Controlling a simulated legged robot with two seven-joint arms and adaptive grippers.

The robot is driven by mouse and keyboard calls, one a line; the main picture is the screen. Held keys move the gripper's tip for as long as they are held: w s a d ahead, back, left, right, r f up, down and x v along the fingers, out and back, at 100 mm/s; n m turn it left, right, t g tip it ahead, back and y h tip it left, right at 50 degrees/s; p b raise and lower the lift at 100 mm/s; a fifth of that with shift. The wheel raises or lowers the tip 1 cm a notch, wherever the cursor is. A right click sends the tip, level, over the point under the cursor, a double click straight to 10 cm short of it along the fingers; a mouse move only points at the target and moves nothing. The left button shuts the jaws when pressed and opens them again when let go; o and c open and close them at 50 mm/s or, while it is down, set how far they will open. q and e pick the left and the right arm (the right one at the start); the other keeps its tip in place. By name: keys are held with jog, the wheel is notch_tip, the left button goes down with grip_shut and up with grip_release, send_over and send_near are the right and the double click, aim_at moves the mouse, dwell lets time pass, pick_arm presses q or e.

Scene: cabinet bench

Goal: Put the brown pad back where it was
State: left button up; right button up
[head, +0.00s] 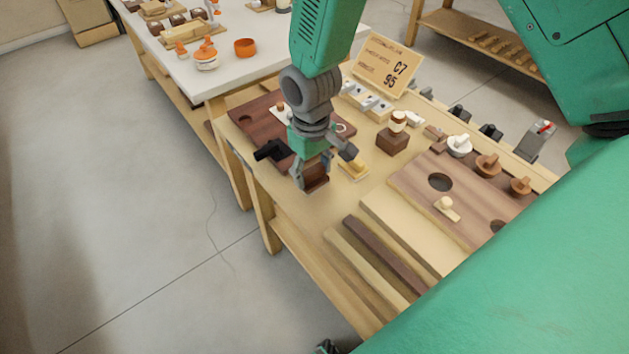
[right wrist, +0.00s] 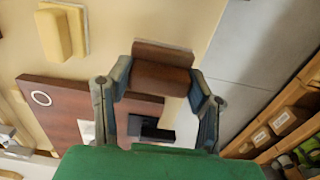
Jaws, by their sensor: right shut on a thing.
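The brown pad (head: 317,182) is a dark brown block on a thin base plate. My right gripper (head: 314,165) is shut on it, near the bench's left edge in the head view. In the right wrist view, the two fingers of the right gripper (right wrist: 160,88) hold the sides of the brown pad (right wrist: 160,77). I cannot tell whether the pad touches the bench top. A yellow pad (head: 354,168) lies just right of the gripper; it also shows in the right wrist view (right wrist: 58,36). My left gripper is not in view.
A dark red-brown board (head: 250,116) lies behind the gripper, with a black angled piece (head: 272,151) at its edge. A brown block with a round knob (head: 394,138) and a large holed board (head: 415,177) stand right. Bare bench top (head: 305,212) shows in front.

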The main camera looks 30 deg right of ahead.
aim_at(312, 182)
jog(key=f, duration=0.2)
jog(key=shift+s+a+f, duration=0.15)
jog(key=shift+a+f, duration=0.15)
jog(key=shift+f, duration=0.05)
jog(key=shift+d+f, duration=0.7)
jog(key=shift+f, duration=0.05)
jog(key=shift+d, duration=0.3)
jog(key=o, duration=1.3)
jog(key=shift+d, duration=0.1)
jog(key=shift+o, duration=0.2)
jog(key=shift+a+r, duration=0.2)
jog(key=shift+a, duration=0.6)
jog(key=shift+a+r, duration=0.1)
jog(key=shift+r, duration=0.2)
jog(key=r, duration=0.3)
jog(key=d+r, duration=0.1)
jog(key=r, duration=0.6)
jog(key=shift+d+r+p, duration=0.1)
jog(key=shift+d+p, duration=0.05)
jog(key=shift+p, duration=0.25)
jog(key=shift+a+r, duration=0.45)
jog(key=shift+r, duration=0.1)
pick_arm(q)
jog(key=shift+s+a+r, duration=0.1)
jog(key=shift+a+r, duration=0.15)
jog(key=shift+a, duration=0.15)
pick_arm(e)
jog(key=shift+a, duration=0.1)
